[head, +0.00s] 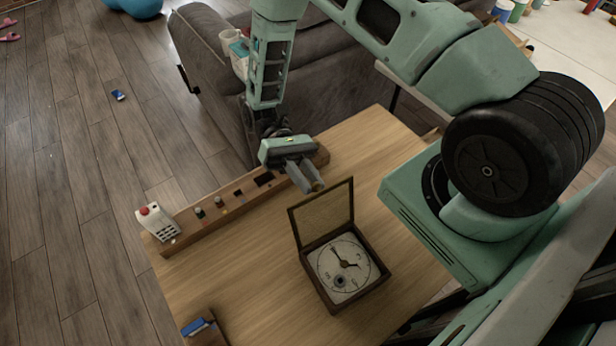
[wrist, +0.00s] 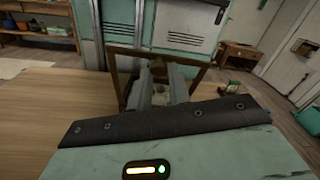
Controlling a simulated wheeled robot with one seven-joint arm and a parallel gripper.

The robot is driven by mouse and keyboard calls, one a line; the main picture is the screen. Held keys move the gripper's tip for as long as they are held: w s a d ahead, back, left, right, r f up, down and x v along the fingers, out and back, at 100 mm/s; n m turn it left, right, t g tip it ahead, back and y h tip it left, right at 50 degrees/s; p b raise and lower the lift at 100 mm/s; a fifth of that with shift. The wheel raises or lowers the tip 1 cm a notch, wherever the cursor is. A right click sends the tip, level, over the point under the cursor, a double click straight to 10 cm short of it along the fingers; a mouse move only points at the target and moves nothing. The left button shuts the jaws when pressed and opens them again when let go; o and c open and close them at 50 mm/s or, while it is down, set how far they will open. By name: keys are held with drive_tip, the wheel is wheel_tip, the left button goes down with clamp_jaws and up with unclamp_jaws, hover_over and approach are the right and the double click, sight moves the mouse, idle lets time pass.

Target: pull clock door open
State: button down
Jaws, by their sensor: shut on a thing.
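The clock is a dark wooden box (head: 379,281) lying on the table with its round white dial (head: 335,258) facing up. Its framed clock door (head: 326,216) stands raised, roughly upright, on the far side of the box, and the dial is uncovered. My gripper (head: 316,187) is at the far side of the door, near its upper part, with its fingers closed on the door. In the wrist view, the door's brown frame (wrist: 129,50) rises beyond the fingers (wrist: 157,84). The exact contact is partly hidden by the fingers.
A long wooden strip with slots (head: 216,212) lies along the table's left edge, beside a white keypad device (head: 158,222). A blue object (head: 195,327) is at the front left corner. A grey sofa (head: 330,80) stands behind. The wooden tabletop (head: 240,280) left of the clock is clear.

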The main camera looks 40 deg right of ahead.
drive_tip(key=shift+d+f, duration=0.15)
drive_tip(key=shift+f, duration=0.15)
drive_tip(key=c, duration=1.3)
unclamp_jaws()
drive_tip(key=shift+r, duration=0.1)
drive_tip(key=w+d+b, duration=0.1)
drive_tip(key=w+b, duration=0.3)
drive_tip(key=w, duration=0.8)
